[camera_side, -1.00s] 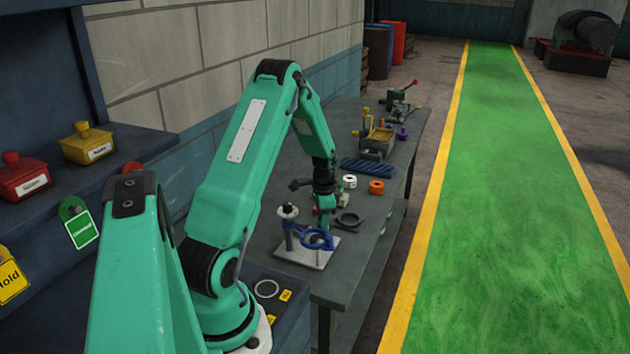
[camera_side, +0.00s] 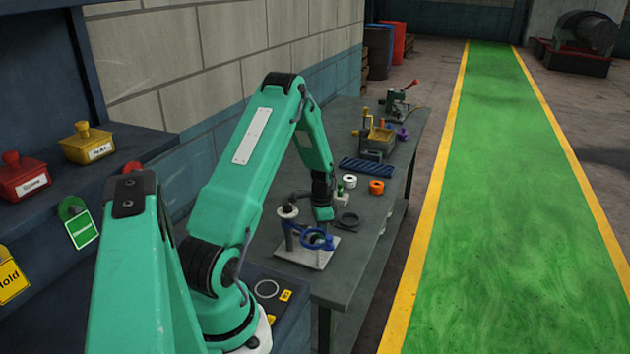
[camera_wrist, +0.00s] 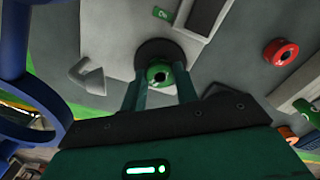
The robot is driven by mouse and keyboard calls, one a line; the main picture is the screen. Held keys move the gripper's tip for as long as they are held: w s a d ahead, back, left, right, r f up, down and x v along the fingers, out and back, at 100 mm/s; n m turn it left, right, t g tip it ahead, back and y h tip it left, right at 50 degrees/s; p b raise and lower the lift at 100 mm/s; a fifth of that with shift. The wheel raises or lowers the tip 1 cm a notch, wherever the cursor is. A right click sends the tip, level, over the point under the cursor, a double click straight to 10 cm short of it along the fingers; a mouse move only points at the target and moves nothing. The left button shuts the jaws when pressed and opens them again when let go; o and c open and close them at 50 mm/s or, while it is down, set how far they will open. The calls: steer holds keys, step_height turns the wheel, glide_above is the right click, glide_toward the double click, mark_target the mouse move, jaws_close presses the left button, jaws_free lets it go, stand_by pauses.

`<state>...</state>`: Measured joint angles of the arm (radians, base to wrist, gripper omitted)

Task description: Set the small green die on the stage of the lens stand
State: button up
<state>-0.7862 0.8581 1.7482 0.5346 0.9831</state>
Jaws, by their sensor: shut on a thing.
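The small green die (camera_wrist: 158,74), round with a dark hole, is between the two fingers of my gripper (camera_wrist: 161,92) in the wrist view. My gripper is shut on it. Behind it is a dark round disc (camera_wrist: 150,49), apparently the stage, on the pale base plate (camera_wrist: 118,30) of the lens stand. I cannot tell whether die and disc touch. The stand's blue lens ring (camera_wrist: 63,115) is close at the left. In the side view the lens stand (camera_side: 290,255) stands at the bench's near end, with my gripper low behind its blue ring (camera_side: 305,236), fingertips mostly hidden.
A blue rack (camera_side: 367,167) and a yellow-topped fixture (camera_side: 377,140) are farther along. The bench's right edge is close to the rings.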

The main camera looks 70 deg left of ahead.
steer(key=shift+f, duration=0.15)
steer(key=o, duration=1.1)
steer(key=shift+c, duration=0.2)
step_height(320, 180, up, 12)
steer(key=shift+r, duration=0.2)
stand_by(0.3)
